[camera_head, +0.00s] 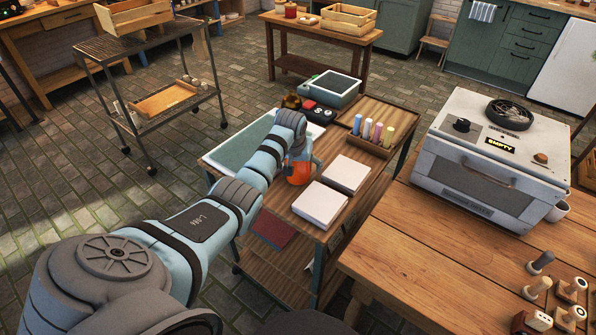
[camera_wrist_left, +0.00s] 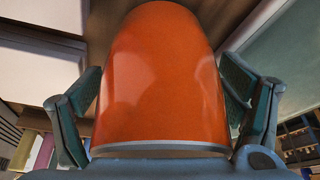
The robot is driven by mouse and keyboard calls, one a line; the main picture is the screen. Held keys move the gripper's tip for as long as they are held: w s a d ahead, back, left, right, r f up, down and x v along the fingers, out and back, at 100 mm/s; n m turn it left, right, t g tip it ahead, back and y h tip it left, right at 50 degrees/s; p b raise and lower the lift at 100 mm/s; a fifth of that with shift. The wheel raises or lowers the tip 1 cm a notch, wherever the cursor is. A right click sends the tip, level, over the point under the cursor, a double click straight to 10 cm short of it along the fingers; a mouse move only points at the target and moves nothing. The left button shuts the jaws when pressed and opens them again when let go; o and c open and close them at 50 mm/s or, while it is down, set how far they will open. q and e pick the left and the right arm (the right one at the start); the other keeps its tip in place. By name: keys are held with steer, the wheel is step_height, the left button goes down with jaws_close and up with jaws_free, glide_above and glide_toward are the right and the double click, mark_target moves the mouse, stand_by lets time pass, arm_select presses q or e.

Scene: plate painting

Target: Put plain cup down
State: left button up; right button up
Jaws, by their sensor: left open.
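The plain orange cup (camera_head: 297,175) stands on the wooden top of the work cart, between the green tray and the white squares. In the left wrist view the cup (camera_wrist_left: 160,75) fills the middle, glossy and unmarked, with a pale rim toward the gripper. My left gripper (camera_head: 302,167) is open around the cup, with one finger on each side. In the wrist view small gaps show beside the fingers, though contact low down is hidden. The cup's underside is hidden in the head view. My right gripper is not in view.
Two white squares (camera_head: 320,205) lie right of the cup. A green-rimmed tray (camera_head: 222,160) is on its left, a rack of coloured bottles (camera_head: 370,144) behind. A white kiln-like oven (camera_head: 480,160) marked EMPTY and several stamps (camera_head: 541,263) stand on the right table.

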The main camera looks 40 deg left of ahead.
arm_select(q)
steer(key=shift+s+r, duration=0.1)
steer(key=shift+r, duration=0.05)
steer(key=c, duration=1.5)
